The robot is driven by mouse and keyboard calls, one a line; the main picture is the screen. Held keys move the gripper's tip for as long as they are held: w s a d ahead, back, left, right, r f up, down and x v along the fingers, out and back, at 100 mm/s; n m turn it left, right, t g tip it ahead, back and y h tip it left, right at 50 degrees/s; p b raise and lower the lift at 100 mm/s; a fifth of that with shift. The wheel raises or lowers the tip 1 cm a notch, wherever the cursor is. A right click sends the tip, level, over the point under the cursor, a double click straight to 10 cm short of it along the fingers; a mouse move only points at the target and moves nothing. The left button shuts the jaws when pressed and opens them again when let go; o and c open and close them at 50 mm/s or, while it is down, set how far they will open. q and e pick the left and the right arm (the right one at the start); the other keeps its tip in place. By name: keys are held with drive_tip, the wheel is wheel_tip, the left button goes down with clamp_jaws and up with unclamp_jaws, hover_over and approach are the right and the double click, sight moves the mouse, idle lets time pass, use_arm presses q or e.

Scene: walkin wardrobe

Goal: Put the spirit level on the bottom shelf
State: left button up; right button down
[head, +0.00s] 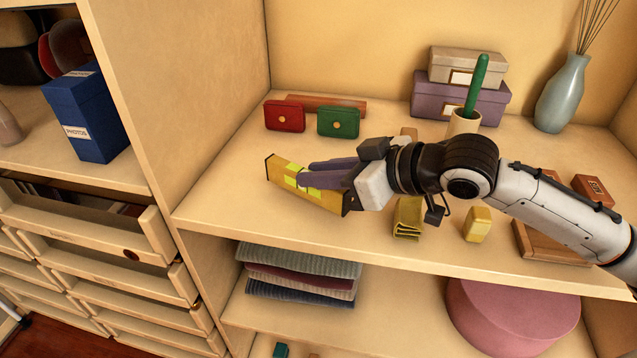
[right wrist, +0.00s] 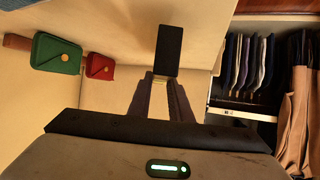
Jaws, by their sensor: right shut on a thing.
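The yellow spirit level (head: 322,199) with dark ends is held by my right gripper (head: 302,173) over the left front part of the upper shelf (head: 225,190). The gripper is shut on it, with the fingers across its body. Whether the level touches the shelf I cannot tell. In the right wrist view, the level's dark end (right wrist: 168,50) sticks out past the fingertips (right wrist: 165,82). Below is a shelf (head: 400,290) with folded cloths, and a lower level (head: 320,348) shows only in part at the bottom edge. My left gripper is not in view.
Red (head: 285,116) and green (head: 338,122) purses lie behind the level. A folded yellow item (head: 408,217) and a yellow block (head: 478,225) are to its right. Folded cloths (head: 300,272) and a pink round box (head: 512,318) flank free room below. Drawers (head: 100,225) stand open at left.

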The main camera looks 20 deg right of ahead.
drive_tip(key=shift+f, duration=0.85)
drive_tip(key=shift+f, duration=0.1)
drive_tip(key=c, duration=1.6)
unclamp_jaws()
